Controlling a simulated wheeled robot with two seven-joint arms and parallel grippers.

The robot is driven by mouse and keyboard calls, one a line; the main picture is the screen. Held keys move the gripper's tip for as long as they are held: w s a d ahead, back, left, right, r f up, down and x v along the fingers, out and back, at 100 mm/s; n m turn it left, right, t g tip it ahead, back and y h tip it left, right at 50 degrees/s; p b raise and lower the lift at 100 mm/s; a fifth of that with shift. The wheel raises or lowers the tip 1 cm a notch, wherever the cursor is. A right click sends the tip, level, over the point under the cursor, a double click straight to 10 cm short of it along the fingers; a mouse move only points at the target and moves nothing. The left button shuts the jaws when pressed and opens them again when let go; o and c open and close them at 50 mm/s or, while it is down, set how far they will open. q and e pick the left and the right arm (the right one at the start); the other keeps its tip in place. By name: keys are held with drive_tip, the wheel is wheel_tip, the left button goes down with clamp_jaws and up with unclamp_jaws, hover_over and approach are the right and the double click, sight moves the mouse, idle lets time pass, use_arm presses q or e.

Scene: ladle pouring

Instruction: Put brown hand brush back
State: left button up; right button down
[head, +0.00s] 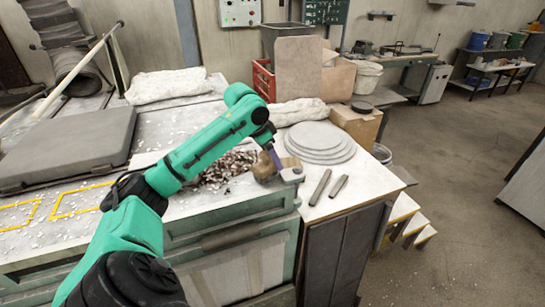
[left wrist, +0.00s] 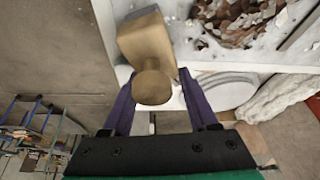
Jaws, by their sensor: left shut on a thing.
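The brown hand brush (head: 263,168) is at the front right part of the worktop, beside a pile of dark chips. My left gripper (head: 272,157) is shut on it. In the left wrist view the brush (left wrist: 146,40) shows as a brown block with a rounded end, between the two purple fingers of my left gripper (left wrist: 156,84). I cannot tell whether the brush touches the worktop. My right gripper is in neither view.
The chip pile (head: 226,168) lies left of the brush. Stacked pale discs (head: 320,142) and two short bars (head: 320,187) lie to its right. A grey slab (head: 68,143) covers the left, with yellow outlines (head: 84,199) in front.

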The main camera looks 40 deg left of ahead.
sight(260, 164)
use_arm(q)
drive_tip(key=shift+w+f, duration=0.1)
drive_tip(key=shift+w, duration=0.05)
drive_tip(key=o, duration=1.3)
drive_tip(key=shift+d, duration=0.1)
drive_tip(key=b+v, duration=0.1)
drive_tip(key=v, duration=1.1)
